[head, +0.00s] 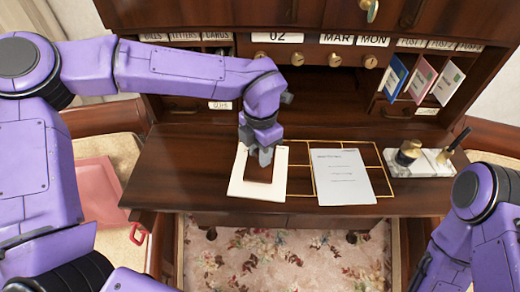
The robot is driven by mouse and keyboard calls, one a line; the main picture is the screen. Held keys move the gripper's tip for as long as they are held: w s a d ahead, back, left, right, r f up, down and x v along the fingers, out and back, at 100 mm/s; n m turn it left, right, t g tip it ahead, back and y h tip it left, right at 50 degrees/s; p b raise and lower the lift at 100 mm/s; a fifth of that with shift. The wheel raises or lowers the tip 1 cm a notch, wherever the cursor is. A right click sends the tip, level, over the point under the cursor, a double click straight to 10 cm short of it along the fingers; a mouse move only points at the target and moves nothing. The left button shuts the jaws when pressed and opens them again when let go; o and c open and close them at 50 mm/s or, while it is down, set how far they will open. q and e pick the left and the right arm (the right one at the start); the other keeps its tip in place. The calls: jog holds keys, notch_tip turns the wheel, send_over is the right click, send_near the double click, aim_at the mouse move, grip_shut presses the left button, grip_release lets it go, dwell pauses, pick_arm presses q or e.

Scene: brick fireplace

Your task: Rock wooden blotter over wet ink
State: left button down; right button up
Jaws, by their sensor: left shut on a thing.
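My left gripper (265,155) points down over the desk and is shut on the wooden blotter (259,174), a small dark brown block. The blotter is over a cream sheet of paper (240,183) on the left part of the desk, and it looks to be touching the sheet. The gripper hides the blotter's top. Wet ink cannot be made out on the sheet. My right arm shows at the lower right edge, but its gripper is out of view.
A printed white page (341,178) lies on the desk (180,170) right of the cream sheet, over a gold-lined grid. A marble pen stand (424,168) with an inkwell and pen stands farther right. Pigeonholes with cards rise behind. A pink folder (102,190) lies at the left.

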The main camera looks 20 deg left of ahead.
pick_arm(q)
jog(key=shift+s+r, duration=0.1)
jog(key=shift+s, duration=0.1)
jog(key=shift+w+f, duration=0.15)
jog(key=shift+f, duration=0.15)
jog(key=shift+f, duration=0.15)
dwell(0.3)
